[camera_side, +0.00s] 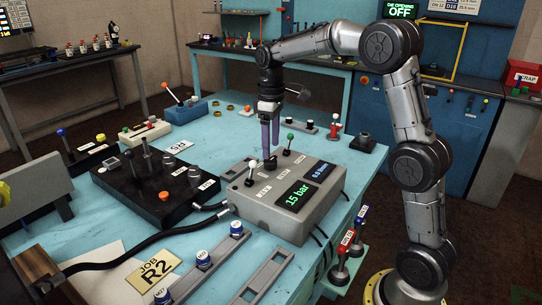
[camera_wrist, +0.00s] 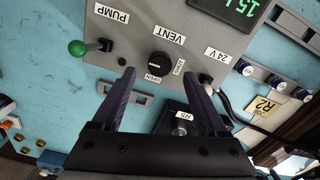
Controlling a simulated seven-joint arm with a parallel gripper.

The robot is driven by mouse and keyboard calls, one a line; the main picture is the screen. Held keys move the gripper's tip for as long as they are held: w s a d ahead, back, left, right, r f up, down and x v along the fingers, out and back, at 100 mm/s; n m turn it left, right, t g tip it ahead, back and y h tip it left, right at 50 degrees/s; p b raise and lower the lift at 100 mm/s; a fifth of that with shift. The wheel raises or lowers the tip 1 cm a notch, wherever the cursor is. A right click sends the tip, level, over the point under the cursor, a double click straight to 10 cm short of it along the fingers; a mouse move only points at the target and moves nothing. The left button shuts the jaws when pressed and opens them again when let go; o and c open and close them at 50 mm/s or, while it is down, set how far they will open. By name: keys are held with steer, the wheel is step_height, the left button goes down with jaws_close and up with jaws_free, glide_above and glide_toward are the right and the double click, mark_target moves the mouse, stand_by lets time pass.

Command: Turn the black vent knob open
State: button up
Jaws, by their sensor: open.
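The black vent knob (camera_wrist: 160,65) sits on the grey control box between the green-balled PUMP lever and the 24 V switch. Its VENT label is above it in the wrist view, with small OPEN and CLOSE marks around it. I cannot tell clearly which mark its pointer faces. In the side view the knob (camera_side: 270,162) is small and dark on the box top. My gripper (camera_side: 271,147) points down above it. In the wrist view the fingers of my gripper (camera_wrist: 160,78) are open and empty, with one tip toward each side of the knob, not closed on it.
The grey box (camera_side: 310,213) shows 15 bar on its green display (camera_side: 298,195). The green-balled PUMP lever (camera_wrist: 77,48) and the 24 V switch (camera_wrist: 198,70) stand near the knob. A black panel with levers (camera_side: 150,208) lies to the left.

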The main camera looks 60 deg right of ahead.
mark_target(271, 160)
steer(key=shift+f, duration=2.15)
jaws_close()
